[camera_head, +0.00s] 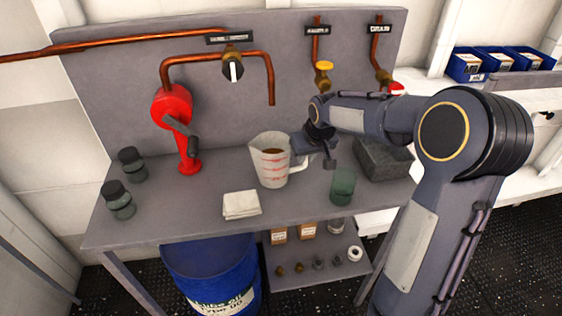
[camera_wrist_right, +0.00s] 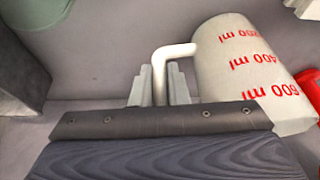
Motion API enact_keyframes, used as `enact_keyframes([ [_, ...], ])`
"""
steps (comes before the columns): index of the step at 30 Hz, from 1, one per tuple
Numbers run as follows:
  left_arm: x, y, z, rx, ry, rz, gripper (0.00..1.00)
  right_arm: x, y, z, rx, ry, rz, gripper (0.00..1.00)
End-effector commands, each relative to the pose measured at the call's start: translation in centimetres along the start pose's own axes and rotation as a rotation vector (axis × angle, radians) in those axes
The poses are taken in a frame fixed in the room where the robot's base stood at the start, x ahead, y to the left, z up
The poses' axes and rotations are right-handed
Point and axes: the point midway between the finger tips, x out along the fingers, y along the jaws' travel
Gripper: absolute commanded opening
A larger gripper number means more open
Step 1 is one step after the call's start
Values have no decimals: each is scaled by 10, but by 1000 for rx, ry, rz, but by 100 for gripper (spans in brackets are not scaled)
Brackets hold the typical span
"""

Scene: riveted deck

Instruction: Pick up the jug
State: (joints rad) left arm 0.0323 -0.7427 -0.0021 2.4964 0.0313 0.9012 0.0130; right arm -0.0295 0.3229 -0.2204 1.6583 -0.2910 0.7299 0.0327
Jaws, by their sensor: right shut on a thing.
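The jug (camera_head: 268,162) is white with red measuring marks and holds something brown. It stands on the grey bench in the head view, with its handle on the right. My right gripper (camera_head: 310,158) reaches in from the right at the handle. In the right wrist view the jug (camera_wrist_right: 245,70) is at the upper right. There the handle (camera_wrist_right: 170,52) runs down between the two fingers of my right gripper (camera_wrist_right: 160,85), which is shut on it. I cannot tell whether the jug's base touches the bench. My left gripper is not in view.
A folded white cloth (camera_head: 241,205) lies in front of the jug. A green cup (camera_head: 342,186) and a dark grey bin (camera_head: 384,158) stand to the right. A red hand pump (camera_head: 188,130) and two dark jars (camera_head: 118,200) are left. Copper pipes (camera_head: 272,85) hang behind.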

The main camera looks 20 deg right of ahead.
Motion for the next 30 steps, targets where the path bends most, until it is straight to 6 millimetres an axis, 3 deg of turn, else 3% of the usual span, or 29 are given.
enact_keyframes([
  [19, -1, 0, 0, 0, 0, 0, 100, -6, -1, -4, 0, 5, -1, 0],
  [30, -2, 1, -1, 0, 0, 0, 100, -34, -2, -13, 1, 8, -2, 0],
])
